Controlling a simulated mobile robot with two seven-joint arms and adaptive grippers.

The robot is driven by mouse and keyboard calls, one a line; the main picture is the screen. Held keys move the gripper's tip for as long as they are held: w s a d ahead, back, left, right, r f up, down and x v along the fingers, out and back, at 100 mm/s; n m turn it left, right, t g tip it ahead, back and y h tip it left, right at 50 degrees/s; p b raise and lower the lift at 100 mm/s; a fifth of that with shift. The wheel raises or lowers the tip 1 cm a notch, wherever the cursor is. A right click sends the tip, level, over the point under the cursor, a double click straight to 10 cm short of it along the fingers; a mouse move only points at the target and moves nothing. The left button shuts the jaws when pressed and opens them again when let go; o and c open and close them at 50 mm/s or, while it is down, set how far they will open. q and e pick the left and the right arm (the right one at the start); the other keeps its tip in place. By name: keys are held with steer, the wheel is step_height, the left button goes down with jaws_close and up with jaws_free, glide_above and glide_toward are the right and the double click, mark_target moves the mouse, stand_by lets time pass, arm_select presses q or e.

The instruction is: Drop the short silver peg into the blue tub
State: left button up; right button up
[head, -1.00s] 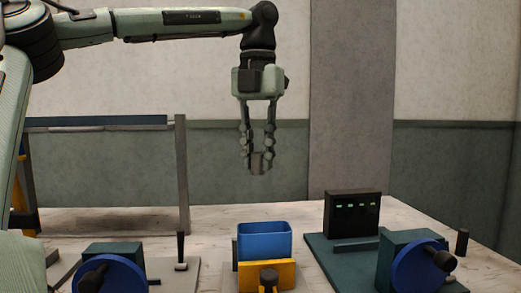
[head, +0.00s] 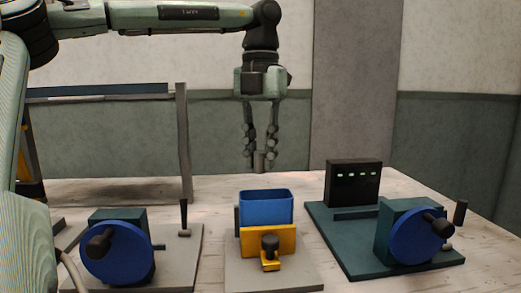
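The short silver peg (head: 260,163) is a small grey cylinder, upright between the fingertips of my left gripper (head: 261,158). The gripper points straight down and its fingers close on the peg from both sides. The peg's lower end shows a little above the blue tub's back rim in the head view. The blue tub (head: 265,210) is an open box in the middle of the table, behind a yellow plate. Its inside floor is hidden. My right gripper is not in view.
A yellow plate with a black knob (head: 269,243) stands right before the tub. Blue wheels with black handles stand left (head: 116,253) and right (head: 421,237). A black box with green lights (head: 353,182) stands at the back right. A grey frame (head: 184,140) rises at the left.

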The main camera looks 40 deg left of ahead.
mark_target(260, 151)
arm_select(q)
steer(key=o, duration=0.5)
steer(key=shift+o, duration=0.2)
step_height(260, 151, up, 12)
stand_by(0.7)
